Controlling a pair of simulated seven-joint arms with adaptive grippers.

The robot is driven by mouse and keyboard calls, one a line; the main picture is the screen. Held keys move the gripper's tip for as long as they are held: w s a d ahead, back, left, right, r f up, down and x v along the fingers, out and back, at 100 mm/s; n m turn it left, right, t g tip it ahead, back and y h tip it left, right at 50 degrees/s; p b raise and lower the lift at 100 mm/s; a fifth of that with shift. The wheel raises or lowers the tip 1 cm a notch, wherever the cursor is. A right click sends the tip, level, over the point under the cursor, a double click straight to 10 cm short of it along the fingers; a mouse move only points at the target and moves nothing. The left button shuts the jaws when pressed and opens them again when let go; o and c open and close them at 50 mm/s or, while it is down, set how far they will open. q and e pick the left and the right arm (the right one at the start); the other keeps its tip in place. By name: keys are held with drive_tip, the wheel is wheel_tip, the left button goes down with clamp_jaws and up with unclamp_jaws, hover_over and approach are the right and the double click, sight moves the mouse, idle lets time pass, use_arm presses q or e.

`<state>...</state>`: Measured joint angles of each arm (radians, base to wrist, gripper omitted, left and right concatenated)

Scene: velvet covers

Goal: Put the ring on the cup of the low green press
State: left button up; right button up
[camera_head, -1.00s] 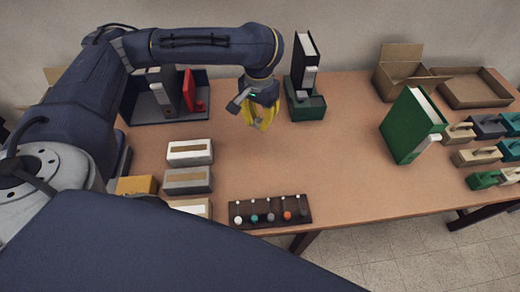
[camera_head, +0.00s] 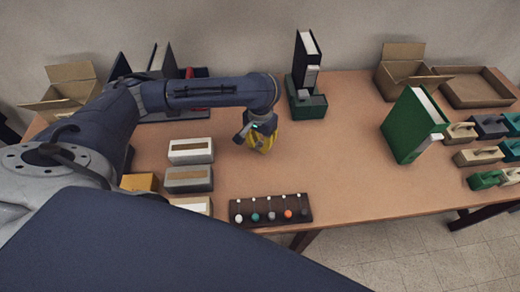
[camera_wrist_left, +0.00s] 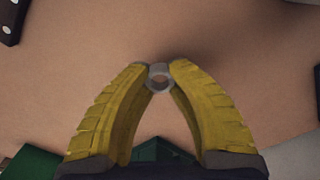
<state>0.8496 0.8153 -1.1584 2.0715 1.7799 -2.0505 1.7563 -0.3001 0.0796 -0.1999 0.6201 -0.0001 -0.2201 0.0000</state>
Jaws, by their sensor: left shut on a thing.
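My left gripper (camera_head: 263,146) hangs over the middle of the table, in front of a dark green stepped base (camera_head: 309,106). In the left wrist view its yellow fingers (camera_wrist_left: 159,76) are shut on a small grey ring (camera_wrist_left: 159,83). The ring is too small to make out in the head view. The dark green base holds a black binder (camera_head: 305,60). A low green block with a handle (camera_head: 486,179) sits at the right front, far from the gripper. I cannot tell which green thing is the press, and no cup shows clearly. My right gripper is not in view.
A dark strip with coloured knobs (camera_head: 270,210) lies at the front edge. Pale boxes (camera_head: 190,151) stand left of the gripper. A green binder (camera_head: 411,125) stands at the right, beside several handled blocks. The table between gripper and green binder is clear.

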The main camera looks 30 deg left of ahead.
sight(260, 154)
use_arm(q)
drive_tip(key=shift+f, duration=1.85)
drive_tip(key=o, duration=0.8)
drive_tip(key=shift+f, duration=0.1)
wheel_tip(260, 154, up, 12)
drive_tip(key=shift+f, duration=0.1)
drive_tip(key=o, duration=0.4)
drive_tip(key=shift+r, duration=0.25)
drive_tip(key=shift+c, duration=0.2)
